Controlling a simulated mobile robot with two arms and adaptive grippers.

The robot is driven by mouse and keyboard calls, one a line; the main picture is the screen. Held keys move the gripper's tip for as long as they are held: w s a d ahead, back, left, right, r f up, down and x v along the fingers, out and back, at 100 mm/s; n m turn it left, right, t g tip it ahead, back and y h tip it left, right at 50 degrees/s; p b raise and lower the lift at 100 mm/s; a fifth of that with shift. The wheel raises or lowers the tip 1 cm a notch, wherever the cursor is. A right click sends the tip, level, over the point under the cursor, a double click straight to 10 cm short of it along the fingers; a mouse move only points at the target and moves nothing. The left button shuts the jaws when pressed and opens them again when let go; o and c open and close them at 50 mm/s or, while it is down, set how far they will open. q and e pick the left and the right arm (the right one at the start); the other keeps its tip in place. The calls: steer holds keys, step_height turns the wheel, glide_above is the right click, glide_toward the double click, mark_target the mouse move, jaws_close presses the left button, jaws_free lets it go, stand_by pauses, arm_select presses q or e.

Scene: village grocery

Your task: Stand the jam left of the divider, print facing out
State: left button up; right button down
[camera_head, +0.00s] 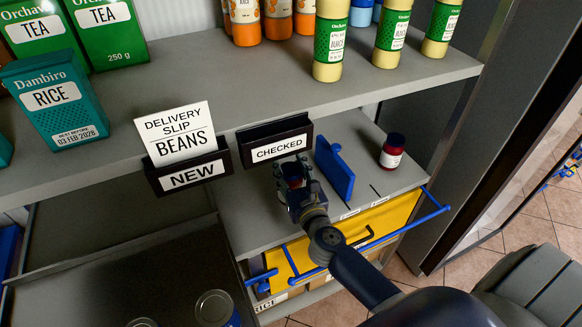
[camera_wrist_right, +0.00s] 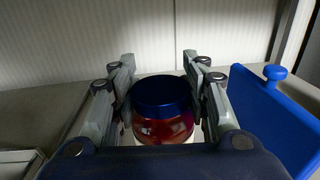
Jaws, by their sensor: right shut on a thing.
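My right gripper (camera_head: 293,172) is shut on a jar of red jam with a blue lid (camera_wrist_right: 162,110), its fingers on either side of it. In the head view the gripper mostly hides this jar, left of the blue divider (camera_head: 334,168). The divider's panel and knob (camera_wrist_right: 275,73) show to the right in the wrist view. The held jar looks upright; I cannot tell whether it touches the shelf. Only a sliver of white shows low on it, so I cannot tell which way its print faces. My left gripper is not in view.
A second red jar (camera_head: 393,151) stands right of the divider. The upper shelf's edge carries the CHECKED holder (camera_head: 275,140) and the NEW holder with a BEANS slip (camera_head: 188,175). Below is a yellow drawer front with blue rails (camera_head: 365,224). Cans (camera_head: 214,308) stand lower left.

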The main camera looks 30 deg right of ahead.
steer(key=shift+w+d+r, duration=0.1)
steer(key=shift+w+d, duration=0.25)
steer(key=shift+w, duration=0.25)
steer(key=f, duration=0.1)
steer(key=f+b, duration=0.1)
steer(key=w+f+b, duration=0.1)
steer(key=shift+w+d+f, duration=0.1)
steer(key=shift+d+f, duration=0.25)
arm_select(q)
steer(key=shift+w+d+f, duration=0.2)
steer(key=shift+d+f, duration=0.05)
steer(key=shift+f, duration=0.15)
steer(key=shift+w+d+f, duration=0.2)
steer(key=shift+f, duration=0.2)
arm_select(e)
steer(key=shift+f, duration=0.15)
steer(key=c, duration=0.9)
jaws_free()
steer(key=shift+f, duration=0.1)
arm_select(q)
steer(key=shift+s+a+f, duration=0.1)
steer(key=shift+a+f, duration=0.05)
